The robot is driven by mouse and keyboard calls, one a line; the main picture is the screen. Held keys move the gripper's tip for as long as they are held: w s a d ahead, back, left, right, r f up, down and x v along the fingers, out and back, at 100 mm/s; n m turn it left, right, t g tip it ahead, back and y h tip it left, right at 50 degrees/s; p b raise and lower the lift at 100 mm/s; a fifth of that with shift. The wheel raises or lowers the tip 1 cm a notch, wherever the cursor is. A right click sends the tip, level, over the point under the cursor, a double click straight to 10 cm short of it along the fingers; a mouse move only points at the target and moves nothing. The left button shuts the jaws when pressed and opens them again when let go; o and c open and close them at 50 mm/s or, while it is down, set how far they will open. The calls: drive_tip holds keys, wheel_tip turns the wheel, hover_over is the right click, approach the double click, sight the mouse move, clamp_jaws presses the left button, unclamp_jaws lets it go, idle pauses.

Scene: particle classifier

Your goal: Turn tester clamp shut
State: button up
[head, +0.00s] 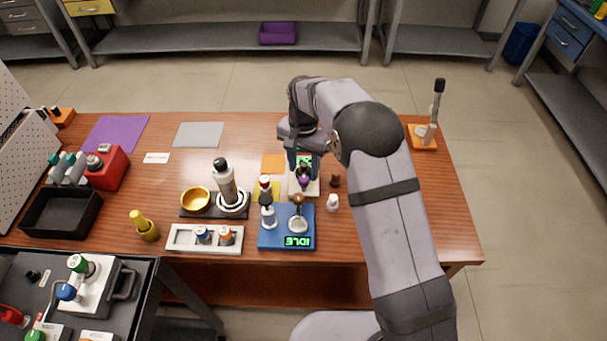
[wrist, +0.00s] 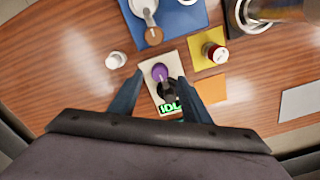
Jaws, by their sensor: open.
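A small beige tester (head: 312,191) with a purple-ended clamp part (head: 303,181) stands behind the blue device, with a green display at its far side. In the wrist view the beige base (wrist: 172,58), purple knob (wrist: 160,71) and dark part (wrist: 167,90) lie between my fingers. My gripper (wrist: 160,80) is open, one finger on each side of the knob; contact is not visible. In the head view my gripper (head: 304,165) hangs over the tester and partly hides it. A blue device (head: 267,241) with a brown-knobbed lever (head: 299,201) reads IDLE.
A white cup-like piece (head: 332,203) and a small brown piece (head: 336,180) stand right of the tester. A red-capped bottle (head: 265,183) on a yellow mat is close on its left. A white rack (head: 179,238) and gold bowl (head: 194,198) are further left. The right tabletop is mostly clear.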

sight(304, 179)
drive_tip(key=shift+r, duration=1.85)
drive_tip(key=shift+s+d+r, duration=0.1)
drive_tip(key=shift+d, duration=0.1)
drive_tip(key=s+d+r+n, duration=0.3)
drive_tip(key=s+d+r, duration=0.1)
drive_tip(key=s+d, duration=0.8)
drive_tip(key=s+d+f+n, duration=0.1)
drive_tip(key=s+d, duration=0.1)
drive_tip(key=s, duration=0.5)
drive_tip(key=s+d+n+p, duration=0.1)
drive_tip(key=s+d, duration=0.1)
drive_tip(key=s, duration=0.6)
drive_tip(key=shift+s+f+n, duration=0.25)
drive_tip(key=shift+f+n, duration=0.05)
drive_tip(key=shift+f, duration=0.05)
